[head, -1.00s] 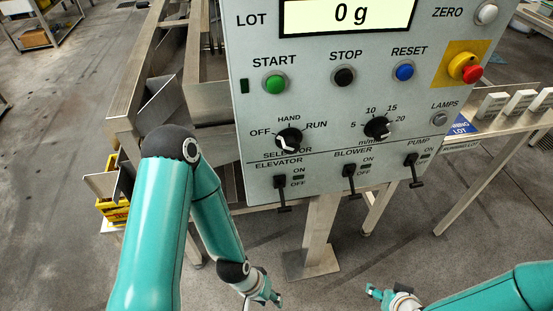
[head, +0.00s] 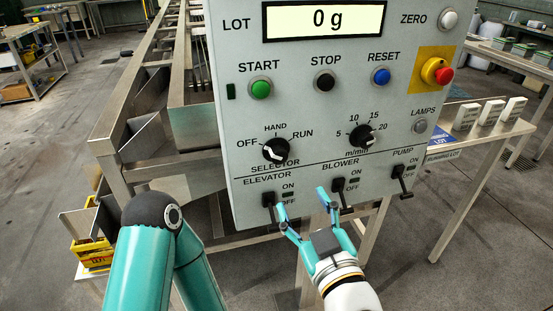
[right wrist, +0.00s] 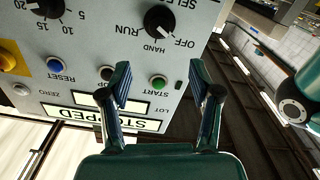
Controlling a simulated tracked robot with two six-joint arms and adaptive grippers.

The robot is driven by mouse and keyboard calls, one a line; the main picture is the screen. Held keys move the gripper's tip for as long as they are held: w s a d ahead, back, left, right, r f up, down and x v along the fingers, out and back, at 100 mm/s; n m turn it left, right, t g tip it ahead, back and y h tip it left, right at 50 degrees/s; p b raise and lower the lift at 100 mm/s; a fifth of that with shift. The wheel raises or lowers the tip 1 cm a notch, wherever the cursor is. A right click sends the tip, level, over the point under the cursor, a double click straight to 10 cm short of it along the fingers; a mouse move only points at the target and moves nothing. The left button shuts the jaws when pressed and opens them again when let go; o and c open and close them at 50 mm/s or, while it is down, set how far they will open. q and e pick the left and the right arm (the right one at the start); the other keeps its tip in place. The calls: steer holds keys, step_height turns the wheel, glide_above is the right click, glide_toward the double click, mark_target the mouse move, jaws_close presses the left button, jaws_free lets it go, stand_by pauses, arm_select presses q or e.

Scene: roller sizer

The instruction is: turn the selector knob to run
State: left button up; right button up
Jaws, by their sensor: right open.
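The black selector knob (head: 275,150) is on the grey control panel (head: 240,190), above the elevator switch. Its white pointer is turned towards OFF, with HAND at the top and RUN on the right. It also shows in the right wrist view (right wrist: 160,20), where the panel appears upside down. My right gripper (head: 302,203) is open and empty, its fingers pointing up at the panel's lower edge, below the knob. In the right wrist view its two fingers (right wrist: 160,82) are spread apart with nothing between them. My left gripper is out of view.
Close to my right fingers are the elevator switch (head: 269,202) and blower switch (head: 338,188). The start button (head: 260,88) and m/min knob (head: 361,135) are near the selector. A red emergency button (head: 444,75) is at the panel's right.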

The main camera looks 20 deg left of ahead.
mark_target(280, 159)
steer(key=p+x, duration=0.2)
steer(key=x, duration=1.2)
steer(key=shift+w+a+f+p, duration=0.1)
steer(key=shift+w+a+p, duration=0.1)
steer(key=shift+p, duration=0.15)
